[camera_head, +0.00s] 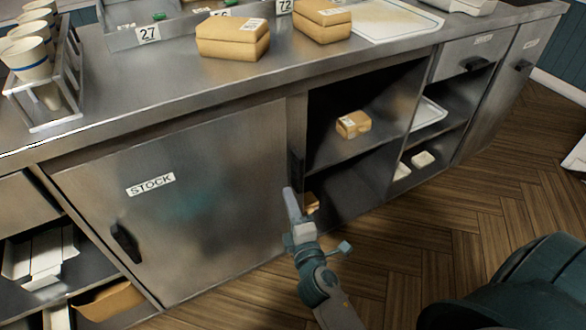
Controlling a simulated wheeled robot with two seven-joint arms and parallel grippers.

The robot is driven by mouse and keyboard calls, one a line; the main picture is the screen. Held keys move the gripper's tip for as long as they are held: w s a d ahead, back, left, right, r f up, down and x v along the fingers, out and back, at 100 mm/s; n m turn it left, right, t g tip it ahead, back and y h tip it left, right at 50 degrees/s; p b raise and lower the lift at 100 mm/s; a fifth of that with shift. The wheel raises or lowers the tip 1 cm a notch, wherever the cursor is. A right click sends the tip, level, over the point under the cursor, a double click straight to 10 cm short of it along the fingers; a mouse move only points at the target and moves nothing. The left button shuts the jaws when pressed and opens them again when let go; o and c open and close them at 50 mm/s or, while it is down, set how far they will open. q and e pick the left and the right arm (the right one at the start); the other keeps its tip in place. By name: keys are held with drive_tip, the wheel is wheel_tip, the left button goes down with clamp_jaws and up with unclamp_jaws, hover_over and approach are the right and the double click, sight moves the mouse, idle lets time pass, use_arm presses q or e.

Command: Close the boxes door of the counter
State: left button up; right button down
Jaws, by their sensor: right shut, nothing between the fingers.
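The steel counter (170,90) runs across the view. Its open compartment (390,90) right of the STOCK door holds a small cardboard box (353,124) on the upper shelf. No panel covers this opening. A dark upright handle-like piece (296,168) shows at its left edge; I cannot tell whether it belongs to the boxes door. My right gripper (291,203) is shut and empty, just in front of that left edge, below the dark piece. I cannot tell whether it touches. It partly hides an orange-brown item (312,203) low in the compartment. My left gripper is not in view.
The STOCK door (190,215) is shut, with a dark handle (126,243). A drawer (468,58) and another shut door (508,75) stand at right. Two cardboard boxes, one here (232,37), and a cup rack (55,100) stand on top. Wooden floor (460,225) is clear in front.

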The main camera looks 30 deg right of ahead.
drive_tip(key=shift+w, duration=0.15)
approach(286, 159)
drive_tip(key=w, duration=0.1)
drive_tip(key=w+a, duration=0.1)
drive_tip(key=w, duration=0.3)
drive_tip(key=shift+w+a+p, duration=0.15)
drive_tip(key=shift+a+p, duration=0.15)
drive_tip(key=shift+p, duration=0.05)
drive_tip(key=d, duration=0.3)
drive_tip(key=shift+w, duration=0.35)
drive_tip(key=shift+d, duration=0.55)
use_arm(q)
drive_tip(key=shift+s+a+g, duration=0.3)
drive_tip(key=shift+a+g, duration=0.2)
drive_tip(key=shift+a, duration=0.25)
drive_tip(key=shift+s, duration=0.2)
use_arm(e)
drive_tip(key=shift+d, duration=0.1)
